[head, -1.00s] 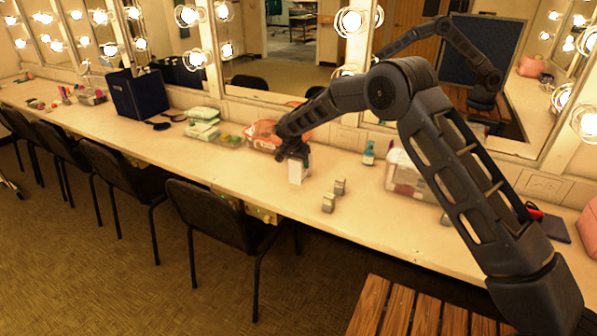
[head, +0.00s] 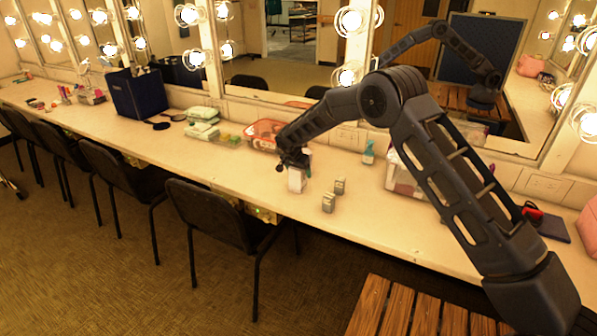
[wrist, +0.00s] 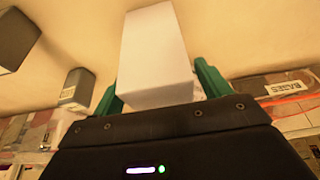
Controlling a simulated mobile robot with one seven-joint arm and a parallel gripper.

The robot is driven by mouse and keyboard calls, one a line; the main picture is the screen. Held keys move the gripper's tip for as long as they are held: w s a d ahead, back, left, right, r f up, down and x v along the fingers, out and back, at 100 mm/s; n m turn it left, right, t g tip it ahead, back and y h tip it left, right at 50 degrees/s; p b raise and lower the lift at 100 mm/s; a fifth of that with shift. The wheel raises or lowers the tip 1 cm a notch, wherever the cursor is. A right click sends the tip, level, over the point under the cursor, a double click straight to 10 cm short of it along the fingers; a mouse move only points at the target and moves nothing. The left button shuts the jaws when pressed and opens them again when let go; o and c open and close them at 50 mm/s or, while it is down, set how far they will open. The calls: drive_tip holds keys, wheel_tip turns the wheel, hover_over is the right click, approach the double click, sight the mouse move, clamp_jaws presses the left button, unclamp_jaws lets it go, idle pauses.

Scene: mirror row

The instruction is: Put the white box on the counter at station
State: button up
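The white box (head: 296,182) is upright at the counter (head: 240,166), in front of the mirrors, with its top under my gripper (head: 294,162). In the wrist view the white box (wrist: 155,55) fills the space between the two green fingers of my gripper (wrist: 160,84), which close on its sides. My gripper points down at the counter and holds the box from above. The box's underside is hidden, so I cannot tell whether it touches the counter or hangs just above it.
Two small grey boxes (head: 328,202) (head: 340,186) stand right of the white box. Behind are an orange-rimmed container (head: 262,135), a teal bottle (head: 368,153) and a clear bin (head: 402,176). A black chair (head: 215,215) stands at the front edge. Bare counter lies left of the box.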

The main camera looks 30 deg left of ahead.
drive_tip(key=shift+r, duration=0.1)
drive_tip(key=v, duration=1.2)
drive_tip(key=shift+r, duration=0.1)
